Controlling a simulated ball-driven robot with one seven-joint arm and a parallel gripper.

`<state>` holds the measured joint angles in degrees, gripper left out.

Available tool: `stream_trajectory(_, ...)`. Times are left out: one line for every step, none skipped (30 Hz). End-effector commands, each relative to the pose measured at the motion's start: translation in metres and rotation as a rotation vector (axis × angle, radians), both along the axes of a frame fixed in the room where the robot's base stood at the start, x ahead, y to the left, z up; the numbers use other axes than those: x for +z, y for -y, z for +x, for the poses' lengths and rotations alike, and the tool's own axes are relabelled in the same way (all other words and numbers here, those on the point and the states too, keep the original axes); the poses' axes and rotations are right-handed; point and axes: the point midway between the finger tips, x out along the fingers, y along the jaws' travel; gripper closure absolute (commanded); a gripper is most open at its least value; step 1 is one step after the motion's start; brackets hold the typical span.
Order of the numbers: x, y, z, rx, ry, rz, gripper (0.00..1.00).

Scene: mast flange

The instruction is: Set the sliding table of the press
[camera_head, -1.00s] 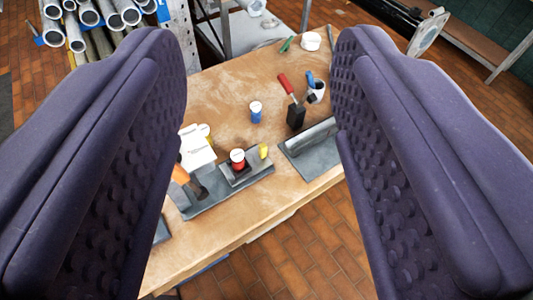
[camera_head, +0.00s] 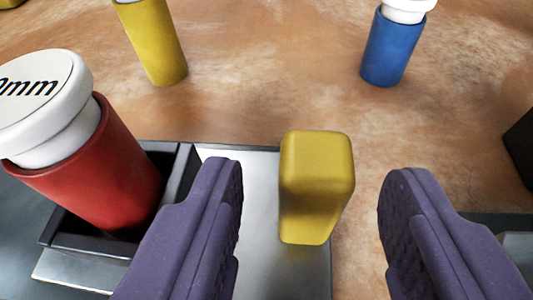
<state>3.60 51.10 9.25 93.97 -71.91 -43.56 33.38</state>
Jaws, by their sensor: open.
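My gripper (camera_head: 310,210) is open, with its two purple padded fingers low in the view. A yellow block (camera_head: 316,185) with rounded edges stands between the fingers, with gaps on both sides. It is at the right edge of a grey metal plate (camera_head: 285,275). A red cylinder (camera_head: 110,180) with a white cap marked "mm" sits in a dark square holder (camera_head: 165,215) on the plate, left of the left finger. The start of its marking is cut off by the frame edge. The fingers hide part of the plate.
A yellow cylinder (camera_head: 155,45) and a blue cylinder (camera_head: 391,50) with a white cap stand further back on the wooden table (camera_head: 265,75). A dark object (camera_head: 522,145) is at the right edge. The table between the cylinders is clear.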

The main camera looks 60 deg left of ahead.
Motion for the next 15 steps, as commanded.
stream_trajectory(-0.008, -0.008, 0.005, 0.003, 0.001, -0.001, 0.49)
stream_trajectory(-0.010, -0.012, 0.009, 0.002, 0.001, -0.001, 0.49)
stream_trajectory(-0.013, -0.016, 0.012, 0.001, 0.001, -0.001, 0.49)
stream_trajectory(-0.014, -0.020, 0.015, 0.001, 0.003, -0.001, 0.49)
stream_trajectory(-0.015, -0.023, 0.018, 0.001, 0.001, -0.001, 0.49)
stream_trajectory(-0.017, -0.027, 0.021, 0.000, 0.002, -0.001, 0.49)
stream_trajectory(-0.018, -0.029, 0.023, -0.001, 0.001, -0.002, 0.49)
stream_trajectory(-0.019, -0.030, 0.025, -0.001, 0.001, -0.002, 0.49)
stream_trajectory(-0.019, -0.032, 0.026, -0.002, 0.002, -0.001, 0.49)
stream_trajectory(-0.019, -0.034, 0.027, -0.002, 0.002, -0.001, 0.49)
stream_trajectory(-0.019, -0.034, 0.028, -0.002, 0.002, -0.001, 0.49)
stream_trajectory(-0.019, -0.035, 0.028, -0.002, 0.002, -0.001, 0.49)
stream_trajectory(-0.019, -0.035, 0.029, -0.002, 0.002, -0.001, 0.49)
stream_trajectory(-0.019, -0.035, 0.029, -0.003, 0.001, -0.001, 0.49)
stream_trajectory(-0.018, -0.035, 0.029, -0.003, 0.001, -0.001, 0.49)
